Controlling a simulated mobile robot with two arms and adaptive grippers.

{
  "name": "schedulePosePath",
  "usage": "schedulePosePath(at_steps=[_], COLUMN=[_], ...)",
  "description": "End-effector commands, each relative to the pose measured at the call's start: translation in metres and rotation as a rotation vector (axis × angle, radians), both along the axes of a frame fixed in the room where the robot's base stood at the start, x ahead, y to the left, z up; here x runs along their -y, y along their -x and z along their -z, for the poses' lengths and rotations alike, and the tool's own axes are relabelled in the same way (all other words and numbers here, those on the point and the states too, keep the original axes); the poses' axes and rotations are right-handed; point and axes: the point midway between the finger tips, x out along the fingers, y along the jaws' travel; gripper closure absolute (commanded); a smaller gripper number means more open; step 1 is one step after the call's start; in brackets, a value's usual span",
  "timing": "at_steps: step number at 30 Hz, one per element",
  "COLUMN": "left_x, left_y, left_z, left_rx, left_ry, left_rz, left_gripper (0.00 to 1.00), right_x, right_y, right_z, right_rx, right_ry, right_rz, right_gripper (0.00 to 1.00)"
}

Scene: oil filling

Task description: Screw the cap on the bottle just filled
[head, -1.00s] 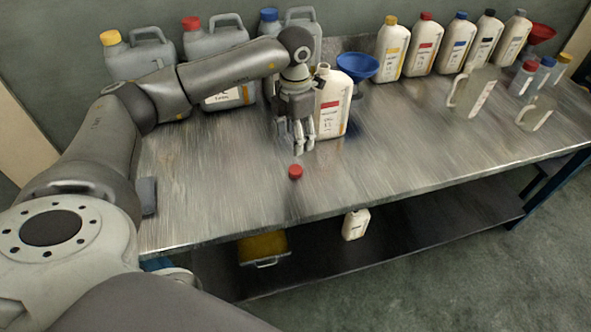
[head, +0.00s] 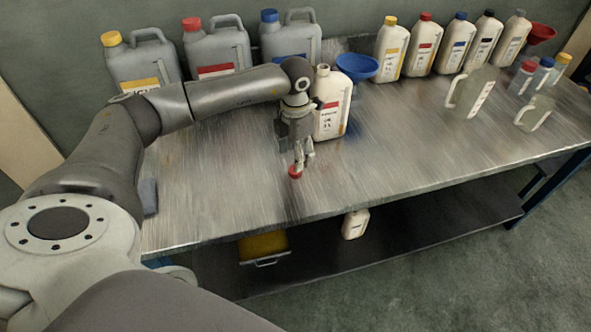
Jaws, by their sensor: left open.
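A red cap (head: 295,173) lies on the metal table in front of the open bottle. The white bottle (head: 332,106) with a red label stands upright on the table and has no cap on its neck. My left gripper (head: 299,168) points down right at the red cap, with its open fingertips at the cap and partly covering it. I cannot tell whether the fingers touch it. My left wrist is close beside the left side of the bottle. My right gripper is not in view.
A blue funnel (head: 357,67) is just behind the bottle. Large grey canisters (head: 216,49) stand along the back left. Several capped white bottles (head: 420,50) stand at the back right, near clear measuring jugs (head: 476,92). The table's (head: 400,155) front middle is clear.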

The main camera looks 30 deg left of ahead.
Motion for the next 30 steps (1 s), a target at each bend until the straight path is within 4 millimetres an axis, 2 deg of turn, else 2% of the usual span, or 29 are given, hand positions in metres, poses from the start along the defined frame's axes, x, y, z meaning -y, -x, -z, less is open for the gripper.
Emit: schedulePosePath(at_steps=[4, 8, 13, 25, 30], left_x=[0.002, 0.005, 0.005, 0.004, 0.004], left_y=[0.000, -0.001, -0.002, -0.002, -0.002], left_z=[0.007, 0.026, 0.048, 0.052, 0.052], left_rx=[-0.003, -0.004, 0.000, 0.001, 0.001], left_ry=[0.000, 0.001, 0.001, 0.000, 0.000], left_rz=[0.000, 0.001, 0.001, 0.001, 0.000], left_gripper=[0.43, 0.43, 0.43, 0.43, 0.64], right_x=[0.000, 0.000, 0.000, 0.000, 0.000], right_y=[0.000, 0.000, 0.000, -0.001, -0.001], right_z=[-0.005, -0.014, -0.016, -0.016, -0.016], right_rx=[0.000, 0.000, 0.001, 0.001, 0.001], right_ry=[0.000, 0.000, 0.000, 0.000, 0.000], right_rz=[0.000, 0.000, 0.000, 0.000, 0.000], right_gripper=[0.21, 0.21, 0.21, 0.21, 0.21])
